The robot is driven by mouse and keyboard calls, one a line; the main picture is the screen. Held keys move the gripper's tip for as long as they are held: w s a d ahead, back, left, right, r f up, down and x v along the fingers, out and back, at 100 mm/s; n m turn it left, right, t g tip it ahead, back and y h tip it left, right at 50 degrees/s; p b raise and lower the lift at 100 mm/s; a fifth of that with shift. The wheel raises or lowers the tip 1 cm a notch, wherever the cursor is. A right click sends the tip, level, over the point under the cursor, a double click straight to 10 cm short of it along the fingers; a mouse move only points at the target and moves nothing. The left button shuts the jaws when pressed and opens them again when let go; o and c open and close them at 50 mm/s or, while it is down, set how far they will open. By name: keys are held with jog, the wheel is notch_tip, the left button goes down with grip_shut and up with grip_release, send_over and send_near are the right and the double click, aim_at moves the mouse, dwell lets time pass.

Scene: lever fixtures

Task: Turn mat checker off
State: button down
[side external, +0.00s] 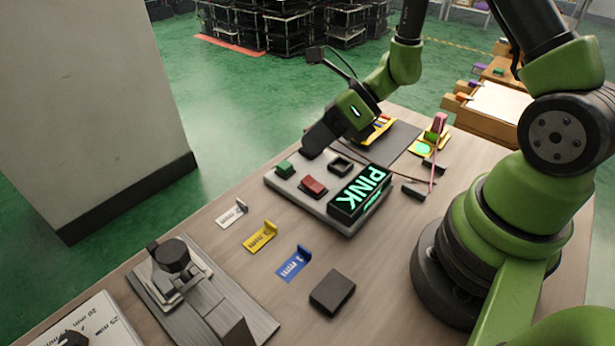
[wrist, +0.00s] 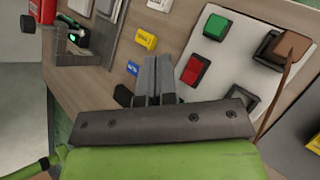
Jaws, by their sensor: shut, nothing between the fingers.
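No label in view reads mat checker. A small yellow unit (side external: 424,148) with a lit green face and a pink upright part stands at the table's back right, beside a dark flat mat (side external: 393,150). A grey panel (side external: 308,203) carries a green button (side external: 285,169), a red button (side external: 313,187), a black square frame (side external: 341,165) and a lit PINK display (side external: 360,194). My gripper (side external: 309,149) is shut and empty above the panel's far left edge. The wrist view shows its closed fingers (wrist: 156,65), the green button (wrist: 216,27) and the red button (wrist: 194,70).
White, yellow (side external: 260,236) and blue (side external: 294,263) tags lie in front of the panel. A metal fixture (side external: 200,295) stands at front left, a black block (side external: 332,292) at front. A thin cord runs near the yellow unit. Bare table lies between them.

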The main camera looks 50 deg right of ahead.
aim_at(310, 178)
jog(key=shift+w+f, duration=0.25)
jog(key=shift+f, duration=1.05)
jog(key=shift+w+f, duration=0.25)
jog(key=shift+f, duration=1)
jog(key=shift+f, duration=0.1)
jog(key=shift+f, duration=0.3)
jog(key=shift+w+f, duration=0.1)
jog(key=shift+f, duration=0.3)
dwell(0.5)
jog(key=shift+r, duration=0.15)
jog(key=shift+r, duration=0.65)
jog(key=shift+s+r, duration=0.2)
jog(key=shift+r, duration=0.65)
jog(key=shift+s+r, duration=0.2)
jog(key=shift+r, duration=0.6)
jog(key=shift+s+r, duration=0.2)
jog(key=shift+r, duration=0.65)
